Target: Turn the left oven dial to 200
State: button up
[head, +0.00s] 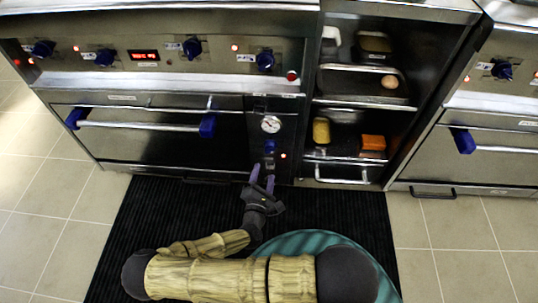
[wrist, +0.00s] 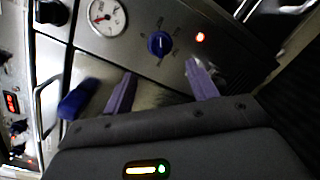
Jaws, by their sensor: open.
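The left oven's blue dial (head: 270,146) sits on the narrow steel panel right of the oven door, below a round white gauge (head: 271,124). In the wrist view the dial (wrist: 159,44) shows a white pointer line and small marks around it, too small to read. My gripper (head: 262,177) is open and empty, just below and in front of the dial. In the wrist view the two purple fingers of my gripper (wrist: 158,74) are apart, with the dial beyond and roughly between their tips. The fingers do not visibly touch it.
A red light (wrist: 200,37) is right of the dial. The oven door handle (head: 140,126) with blue ends is to the left. Several blue knobs line the upper panel. An open shelf (head: 335,102) with containers stands to the right. A black mat (head: 150,215) covers the floor.

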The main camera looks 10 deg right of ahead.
aim_at(269, 152)
jog(key=b+x, duration=0.2)
jog(key=x, duration=0.7)
jog(key=shift+w+d, duration=0.15)
jog(key=shift+w, duration=0.2)
jog(key=c, duration=1)
